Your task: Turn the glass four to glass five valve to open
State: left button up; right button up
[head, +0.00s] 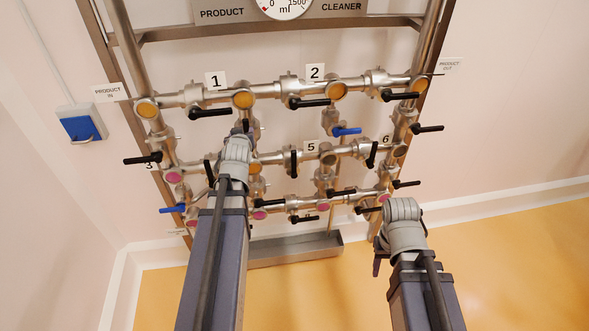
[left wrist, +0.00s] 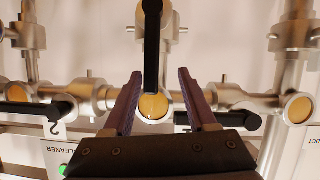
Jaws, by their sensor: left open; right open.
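The valve between glass four (head: 254,168) and glass five (head: 328,158) has a black handle (head: 293,163). The handle stands upright, across the horizontal pipe. The label 5 is above it; the label for four is hidden behind my left arm. My left gripper (left wrist: 156,92) is open; in the left wrist view, which is upside down, its fingers flank an amber glass (left wrist: 153,106) and a black handle (left wrist: 152,45) below glass one. Contact cannot be told. In the head view my left wrist covers most of this spot. My right gripper (head: 379,258) is open and empty, low at the right.
Pipes with several other black handles surround the valve. Blue handles (head: 347,131) also stick out. A metal trough (head: 295,249) lies below the pipes. A blue wall box (head: 82,125) is at the left. The orange floor at the right is clear.

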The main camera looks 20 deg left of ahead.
pick_arm(q)
jog(key=s+d+f+m+g+h+b, duration=0.2)
jog(key=d+f+m+g+h+b, duration=0.3)
jog(key=d+f, duration=1.05)
jog(key=s+d+f+m+g+b, duration=0.2)
jog(key=s+d+f+b, duration=0.3)
jog(key=d, duration=0.4)
jog(key=s+d+f+m+g+b, duration=0.1)
jog(key=s+d+f+g+b, duration=0.15)
jog(key=s+d+f, duration=0.4)
jog(key=n+t+y+b, duration=0.7)
jog(key=t+y+b, duration=0.1)
jog(key=t+b, duration=0.45)
send_near(294, 164)
jog(key=w+a+r, duration=0.1)
jog(key=w+a, duration=0.1)
jog(key=shift+w+r+t, duration=0.3)
jog(key=shift+w+r, duration=0.1)
jog(key=shift+r, duration=0.1)
